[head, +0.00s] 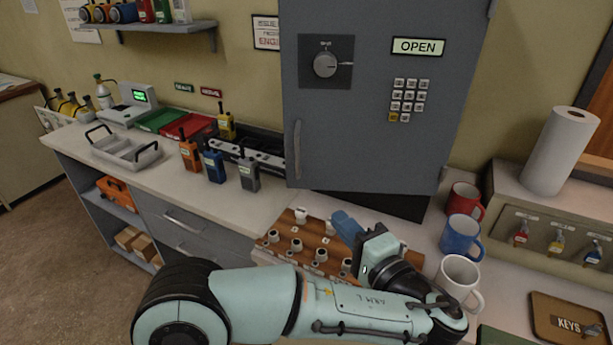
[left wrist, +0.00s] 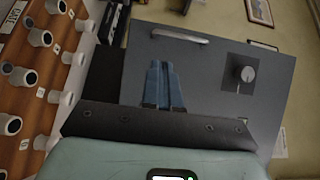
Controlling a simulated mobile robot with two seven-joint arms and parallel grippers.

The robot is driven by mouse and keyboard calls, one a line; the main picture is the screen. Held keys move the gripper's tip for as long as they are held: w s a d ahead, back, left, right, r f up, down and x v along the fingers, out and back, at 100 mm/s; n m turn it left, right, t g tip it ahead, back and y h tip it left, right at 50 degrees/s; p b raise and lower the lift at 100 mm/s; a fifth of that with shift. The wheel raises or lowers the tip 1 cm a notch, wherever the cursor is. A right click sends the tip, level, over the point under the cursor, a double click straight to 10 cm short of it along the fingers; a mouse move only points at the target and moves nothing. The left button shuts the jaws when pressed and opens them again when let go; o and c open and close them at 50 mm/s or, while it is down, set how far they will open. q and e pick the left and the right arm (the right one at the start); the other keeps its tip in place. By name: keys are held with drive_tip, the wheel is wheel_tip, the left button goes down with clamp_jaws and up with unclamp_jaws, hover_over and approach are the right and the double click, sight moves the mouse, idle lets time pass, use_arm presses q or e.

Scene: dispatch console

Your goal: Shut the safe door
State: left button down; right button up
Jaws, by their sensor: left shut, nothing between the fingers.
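The safe door (head: 365,120) is a large grey panel with a dial (head: 325,65), a keypad (head: 408,100), a sign reading OPEN (head: 418,46) and a bar handle (head: 297,150) at its left side. A dark part of the safe (head: 400,204) shows below the door; how far the door stands ajar is hard to tell. My left gripper (head: 342,226) is shut and empty, low in front of the door. In the left wrist view its blue fingers (left wrist: 165,86) lie together against the view of the door (left wrist: 215,90), with the handle (left wrist: 180,37) beyond. Contact is not clear. My right gripper is out of view.
A wooden rack with several pegs (head: 284,228) lies under my left arm. Red (head: 466,200), blue (head: 461,235) and white (head: 459,275) mugs stand right of the gripper. Several radios (head: 213,166) stand on the left, beside a charger (head: 250,156). Bare counter (head: 170,195) lies at the front left.

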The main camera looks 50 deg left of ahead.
sight(299, 176)
use_arm(q)
drive_tip(key=p+x, duration=0.1)
drive_tip(key=x, duration=1.2)
drive_tip(key=shift+a+f, duration=0.15)
drive_tip(key=shift+a, duration=0.25)
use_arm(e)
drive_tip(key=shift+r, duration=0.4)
use_arm(q)
drive_tip(key=shift+w, duration=0.1)
